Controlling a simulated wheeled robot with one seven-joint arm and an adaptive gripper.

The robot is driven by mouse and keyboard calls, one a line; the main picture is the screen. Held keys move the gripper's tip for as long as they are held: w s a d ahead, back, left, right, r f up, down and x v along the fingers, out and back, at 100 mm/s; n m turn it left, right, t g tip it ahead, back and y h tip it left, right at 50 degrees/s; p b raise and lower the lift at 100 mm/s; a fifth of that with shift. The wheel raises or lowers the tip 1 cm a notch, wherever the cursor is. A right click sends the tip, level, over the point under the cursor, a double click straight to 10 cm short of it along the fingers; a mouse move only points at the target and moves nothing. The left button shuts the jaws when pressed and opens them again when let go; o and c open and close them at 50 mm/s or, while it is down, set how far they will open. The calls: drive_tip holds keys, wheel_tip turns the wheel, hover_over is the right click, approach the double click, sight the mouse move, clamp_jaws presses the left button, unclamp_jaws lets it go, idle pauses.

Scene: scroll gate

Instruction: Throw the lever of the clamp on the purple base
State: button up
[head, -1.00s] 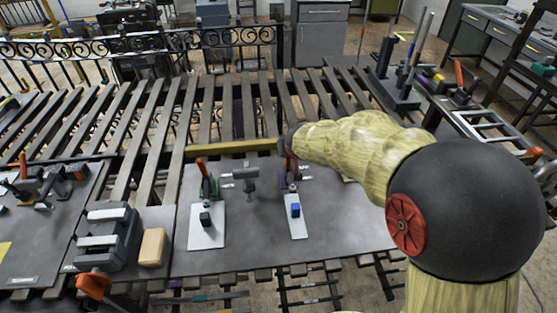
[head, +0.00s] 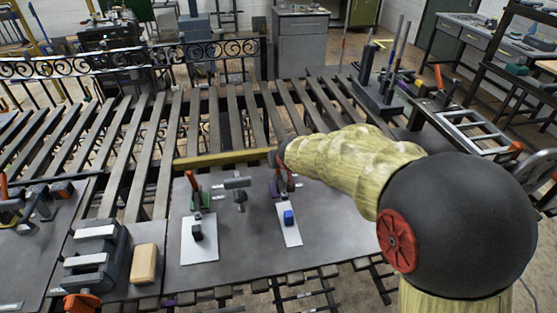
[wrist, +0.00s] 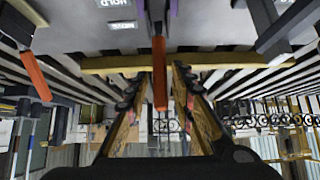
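The clamp on the purple base (head: 274,190) stands on a narrow white plate in the head view, partly hidden by the end of my arm. A blue block (head: 289,217) sits on its plate. In the wrist view, which looks upside down, the purple base (wrist: 168,12) is at the top edge, and its orange-red lever (wrist: 158,65) points down the picture. My gripper (wrist: 159,78) is open, with one finger either side of the lever and visible gaps between. Whether either finger touches it I cannot tell. In the head view my fingers are mostly hidden.
Another clamp with a green base (head: 196,200) and red lever stands to the left. A grey tool (head: 239,190) is between the clamps. A yellow bar (head: 222,159) runs behind them. A vise (head: 98,255) and wooden block (head: 145,264) are at front left. Right-front tabletop is clear.

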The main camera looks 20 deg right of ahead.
drive_tip(key=shift+o, duration=0.6)
drive_tip(key=shift+r, duration=0.1)
drive_tip(key=v, duration=1.2)
drive_tip(key=shift+c, duration=0.5)
